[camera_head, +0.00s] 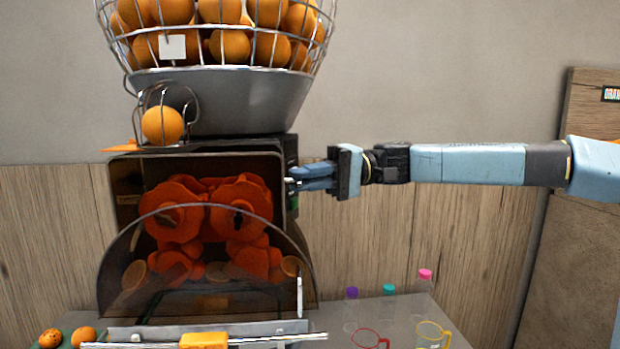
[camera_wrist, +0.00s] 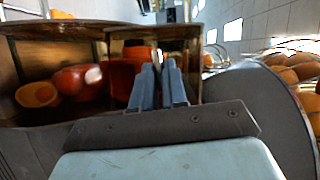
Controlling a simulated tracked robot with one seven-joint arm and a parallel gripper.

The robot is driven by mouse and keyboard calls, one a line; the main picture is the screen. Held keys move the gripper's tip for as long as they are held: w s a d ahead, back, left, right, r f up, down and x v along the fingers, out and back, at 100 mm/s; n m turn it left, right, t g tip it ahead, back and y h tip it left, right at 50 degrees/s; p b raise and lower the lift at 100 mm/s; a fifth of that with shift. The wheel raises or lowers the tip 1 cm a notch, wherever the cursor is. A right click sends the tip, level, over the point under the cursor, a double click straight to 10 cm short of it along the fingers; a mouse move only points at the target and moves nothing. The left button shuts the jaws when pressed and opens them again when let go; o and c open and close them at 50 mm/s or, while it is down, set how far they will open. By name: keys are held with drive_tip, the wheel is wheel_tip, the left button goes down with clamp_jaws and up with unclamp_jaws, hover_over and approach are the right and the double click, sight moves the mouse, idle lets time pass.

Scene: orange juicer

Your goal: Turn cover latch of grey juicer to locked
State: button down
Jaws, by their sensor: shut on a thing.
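The grey juicer (camera_head: 220,112) stands at the left in the head view, with a dark cover (camera_head: 120,290) over its front and orange squeezing parts (camera_head: 240,208) inside. My gripper (camera_head: 292,184) reaches in from the right, its blue fingers at the right side of the juicer housing. The fingers are close together, shut on a small part there, which appears to be the cover latch (camera_head: 289,180). The fingers mostly hide it, so its angle cannot be told. The wrist view shows the gripper (camera_wrist: 165,62) with its fingertips at the housing edge, in front of the orange parts (camera_wrist: 130,75).
A wire basket of oranges (camera_head: 215,45) sits on top of the juicer. Bottles with coloured caps (camera_head: 388,290) and a red-rimmed cup (camera_head: 370,338) and yellow-rimmed cup (camera_head: 432,332) stand at the lower right.

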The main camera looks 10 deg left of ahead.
drive_tip(key=shift+w+f+m+y, duration=0.15)
drive_tip(key=shift+m+y, duration=0.15)
drive_tip(key=shift+m, duration=0.2)
idle(0.3)
drive_tip(key=c, duration=1.4)
unclamp_jaws()
drive_tip(key=shift+o, duration=1.2)
drive_tip(key=v, duration=1.3)
drive_tip(key=shift+w+d+f, duration=0.2)
drive_tip(key=shift+w, duration=0.2)
